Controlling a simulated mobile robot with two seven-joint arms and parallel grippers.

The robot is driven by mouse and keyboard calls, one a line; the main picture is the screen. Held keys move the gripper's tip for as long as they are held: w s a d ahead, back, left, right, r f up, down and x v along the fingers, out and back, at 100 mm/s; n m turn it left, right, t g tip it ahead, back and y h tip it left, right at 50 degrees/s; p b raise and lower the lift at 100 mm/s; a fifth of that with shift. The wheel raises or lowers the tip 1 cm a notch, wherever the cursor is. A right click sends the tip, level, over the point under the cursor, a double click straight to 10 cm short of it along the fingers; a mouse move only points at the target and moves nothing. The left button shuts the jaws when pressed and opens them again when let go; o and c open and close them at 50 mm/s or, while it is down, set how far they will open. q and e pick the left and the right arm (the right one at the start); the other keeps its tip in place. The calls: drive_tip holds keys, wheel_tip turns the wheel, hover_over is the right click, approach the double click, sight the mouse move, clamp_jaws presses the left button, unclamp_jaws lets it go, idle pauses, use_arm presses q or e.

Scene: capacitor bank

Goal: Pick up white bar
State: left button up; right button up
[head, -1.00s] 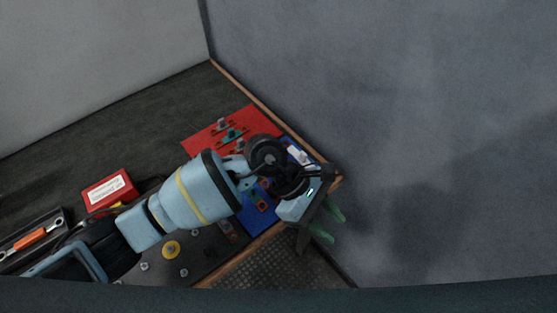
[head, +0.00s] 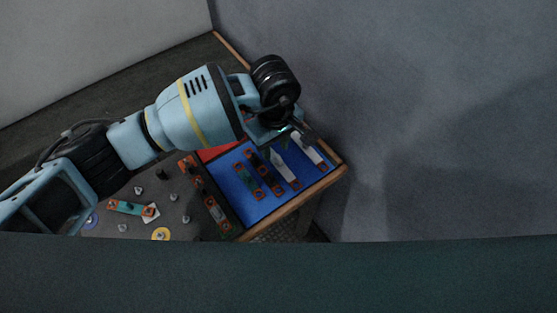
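Two white bars with orange-brown ends lie side by side on a blue mat (head: 268,207) at the table's right corner. The nearer white bar (head: 284,170) shows most of its length. The other white bar (head: 308,152) lies to its right, near the wooden edge. My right gripper is not in view.
Dark and green bars (head: 245,181) lie on the mat left of the white ones. A red mat (head: 214,152) is partly hidden behind my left arm. Several small posts and a teal bar (head: 128,208) are on the grey board. A wooden rim (head: 300,202) edges the table, beside a grey wall.

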sight(278, 157)
use_arm(q)
drive_tip(key=shift+d+f, duration=0.2)
drive_tip(key=shift+f, duration=1.1)
drive_tip(key=shift+d+f, duration=0.15)
drive_tip(key=shift+f, duration=1.15)
clamp_jaws()
